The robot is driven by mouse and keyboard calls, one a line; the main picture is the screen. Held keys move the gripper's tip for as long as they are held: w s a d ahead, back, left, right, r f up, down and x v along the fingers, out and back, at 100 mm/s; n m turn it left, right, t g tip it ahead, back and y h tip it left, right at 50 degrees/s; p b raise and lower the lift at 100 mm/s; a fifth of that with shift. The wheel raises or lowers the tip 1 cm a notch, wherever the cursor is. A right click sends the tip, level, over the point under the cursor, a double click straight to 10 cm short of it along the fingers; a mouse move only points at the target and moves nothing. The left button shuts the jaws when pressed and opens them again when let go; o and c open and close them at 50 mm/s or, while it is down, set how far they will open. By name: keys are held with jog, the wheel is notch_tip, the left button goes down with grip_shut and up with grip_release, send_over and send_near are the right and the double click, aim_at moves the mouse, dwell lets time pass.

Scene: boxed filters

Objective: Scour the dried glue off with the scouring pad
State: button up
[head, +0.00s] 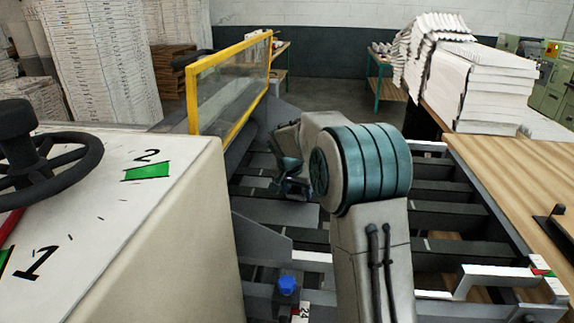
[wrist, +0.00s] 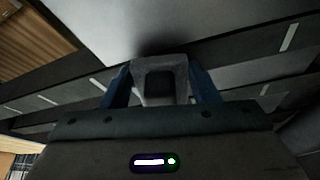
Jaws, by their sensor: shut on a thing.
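My gripper (head: 294,188) hangs low over the dark slatted machine bed, partly hidden by my own arm. In the wrist view its two blue fingers (wrist: 160,88) are shut on a grey block (wrist: 160,66) with a dark recess facing the camera. The block looks like the scouring pad, but I cannot be sure. Its far end meets or nearly meets a light grey surface (wrist: 215,25) with a dark shadow there; I cannot tell if they touch. I cannot make out any dried glue.
Dark slats (head: 445,190) with gaps form the bed. A yellow-framed clear guard (head: 231,85) stands behind left. A pale machine housing (head: 165,215) with a black handwheel (head: 45,165) fills the left. A wooden table (head: 520,175) and paper stacks (head: 480,90) are right.

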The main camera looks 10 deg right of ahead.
jog(key=v, duration=0.2)
jog(key=w+p+v, duration=0.1)
jog(key=shift+s+a+r, duration=0.1)
jog(key=shift+s+r, duration=0.1)
jog(key=shift+r, duration=0.3)
jog(key=shift+r+p, duration=1.3)
jog(key=shift+r, duration=0.5)
